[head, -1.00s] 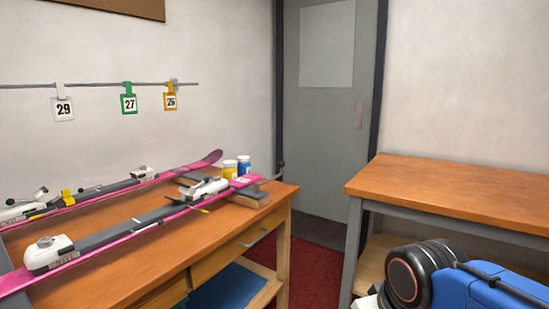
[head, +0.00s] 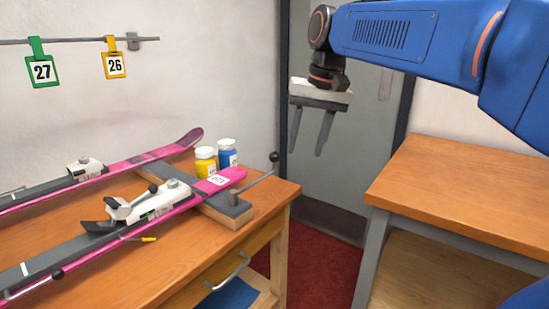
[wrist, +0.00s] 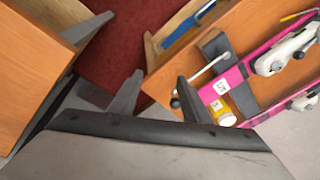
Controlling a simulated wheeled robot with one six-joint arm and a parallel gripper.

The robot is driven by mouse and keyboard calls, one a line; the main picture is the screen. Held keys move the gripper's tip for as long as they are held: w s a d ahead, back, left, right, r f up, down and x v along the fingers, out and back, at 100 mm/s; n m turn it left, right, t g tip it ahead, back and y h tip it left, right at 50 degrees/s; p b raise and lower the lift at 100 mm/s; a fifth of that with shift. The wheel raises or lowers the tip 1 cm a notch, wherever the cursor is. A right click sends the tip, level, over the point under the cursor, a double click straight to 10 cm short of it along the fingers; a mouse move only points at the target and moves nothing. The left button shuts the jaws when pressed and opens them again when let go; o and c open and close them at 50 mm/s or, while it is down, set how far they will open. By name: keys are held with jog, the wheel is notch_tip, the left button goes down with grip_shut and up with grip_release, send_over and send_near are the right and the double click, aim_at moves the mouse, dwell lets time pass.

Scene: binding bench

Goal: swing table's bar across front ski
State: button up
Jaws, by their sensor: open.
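The front ski (head: 185,205) is pink and grey with a white binding and lies on the bench's grey-topped block (head: 226,208). The table's bar (head: 255,180) is a thin metal rod with a black ball knob (head: 273,157). It runs from the block past the ski's end toward the back right, not across the ski. The bar also shows in the wrist view (wrist: 205,70), beside the pink ski end (wrist: 233,77). My gripper (head: 305,152) is open and empty, fingers pointing down, right of the knob and apart from it. It also shows in the wrist view (wrist: 160,76).
A second ski (head: 130,160) lies behind. A yellow jar (head: 205,163) and a blue jar (head: 228,155) stand near the bar. Another rod with a black knob (head: 57,272) shows at lower left. A second table (head: 470,190) stands right, with red floor between.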

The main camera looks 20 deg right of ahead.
jog(key=m+g, duration=0.1)
send_near(274, 155)
jog(key=shift+y, duration=0.3)
jog(key=x, duration=0.7)
jog(key=w+d+x, duration=0.1)
jog(key=x, duration=0.3)
jog(key=shift+f, duration=0.1)
jog(key=shift+d, duration=0.1)
grip_shut()
